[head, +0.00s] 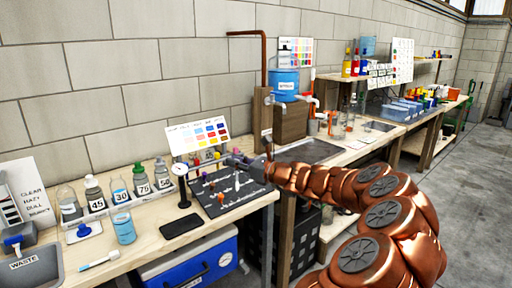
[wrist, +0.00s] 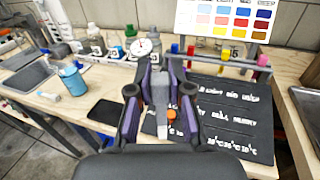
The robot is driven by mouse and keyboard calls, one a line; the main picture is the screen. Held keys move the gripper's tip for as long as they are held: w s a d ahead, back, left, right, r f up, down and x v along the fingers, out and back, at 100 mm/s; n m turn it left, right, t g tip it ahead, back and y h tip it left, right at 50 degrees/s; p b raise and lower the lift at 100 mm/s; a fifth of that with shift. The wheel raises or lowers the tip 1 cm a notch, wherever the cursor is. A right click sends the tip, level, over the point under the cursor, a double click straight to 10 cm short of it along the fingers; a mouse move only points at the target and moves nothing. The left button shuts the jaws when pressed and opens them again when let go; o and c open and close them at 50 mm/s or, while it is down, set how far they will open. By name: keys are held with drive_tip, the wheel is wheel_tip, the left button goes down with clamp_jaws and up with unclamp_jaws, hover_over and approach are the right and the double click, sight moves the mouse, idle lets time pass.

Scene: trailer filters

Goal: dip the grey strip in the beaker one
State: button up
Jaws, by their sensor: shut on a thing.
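My gripper (wrist: 161,70) points away over the dark mat, its two purple-and-black fingers closed in on a narrow grey strip (wrist: 161,112) that shows between them. In the head view my gripper (head: 238,162) is above the mat, and the strip is too small there to make out.
The dark mat (head: 225,200) carries white lettering and small items. A round dial (head: 180,169) and several numbered bottles (head: 138,176) stand left.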

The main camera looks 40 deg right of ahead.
drive_tip(key=a+f+n+g+y, duration=0.3)
drive_tip(key=a+f, duration=0.3)
drive_tip(key=a, duration=0.8)
drive_tip(key=w+a+f+n+g+y, duration=0.1)
drive_tip(key=a+f+n+g+y, duration=0.2)
drive_tip(key=a, duration=1.2)
wheel_tip(320, 180, down, 4)
drive_tip(key=n+y, duration=0.1)
drive_tip(key=y, duration=0.2)
drive_tip(key=shift+w+a+n+g+y, duration=0.2)
drive_tip(key=shift+a+n+g+y, duration=0.1)
